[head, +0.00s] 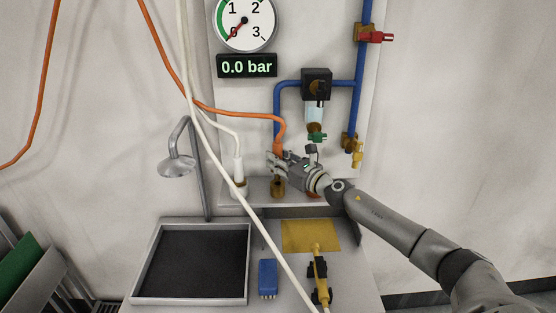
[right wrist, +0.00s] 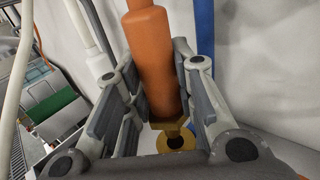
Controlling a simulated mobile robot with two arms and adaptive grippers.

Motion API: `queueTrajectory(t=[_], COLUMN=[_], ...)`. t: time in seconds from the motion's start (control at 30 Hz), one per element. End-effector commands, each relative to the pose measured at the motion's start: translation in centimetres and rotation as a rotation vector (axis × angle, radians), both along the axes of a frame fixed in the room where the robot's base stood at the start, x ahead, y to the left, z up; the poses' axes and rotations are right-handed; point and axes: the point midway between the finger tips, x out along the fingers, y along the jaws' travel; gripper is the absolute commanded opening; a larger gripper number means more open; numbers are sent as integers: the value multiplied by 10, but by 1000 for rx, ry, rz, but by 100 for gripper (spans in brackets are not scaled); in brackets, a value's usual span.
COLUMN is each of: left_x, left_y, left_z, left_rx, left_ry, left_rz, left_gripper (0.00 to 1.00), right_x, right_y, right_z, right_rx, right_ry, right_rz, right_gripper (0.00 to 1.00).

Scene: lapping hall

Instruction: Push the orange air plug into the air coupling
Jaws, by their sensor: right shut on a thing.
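The orange air plug (head: 277,146) hangs on an orange hose, upright, in front of the wall panel. My right gripper (head: 275,164) is shut on it; in the right wrist view the orange body (right wrist: 153,62) stands between the fingers (right wrist: 150,100). The plug's brass end points down toward the brass air coupling (head: 278,188), which sits on the grey ledge below. The coupling's round ring and dark opening (right wrist: 180,141) show just beyond the brass end. I cannot tell whether they touch. My left gripper is not in view.
A white plug (head: 239,172) with a white hose stands left of the coupling. The gauge display (head: 247,66) reads 0.0 bar. Blue pipes with a red valve handle (head: 376,37) run at right. Below are a dark tray (head: 154,290), a blue brush (head: 268,277) and a yellow tool (head: 320,275).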

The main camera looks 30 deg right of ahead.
Motion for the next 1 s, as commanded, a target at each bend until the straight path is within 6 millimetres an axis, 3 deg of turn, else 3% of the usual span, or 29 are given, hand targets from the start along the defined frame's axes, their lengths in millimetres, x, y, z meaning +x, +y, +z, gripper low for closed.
queueTrajectory(t=[1.0], left_x=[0], left_y=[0], left_z=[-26], left_rx=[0], left_ry=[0], left_rz=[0], left_gripper=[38], right_x=[0], right_y=[0], right_z=[-26], right_rx=[0], right_ry=[-1], right_rz=[0], right_gripper=[0])
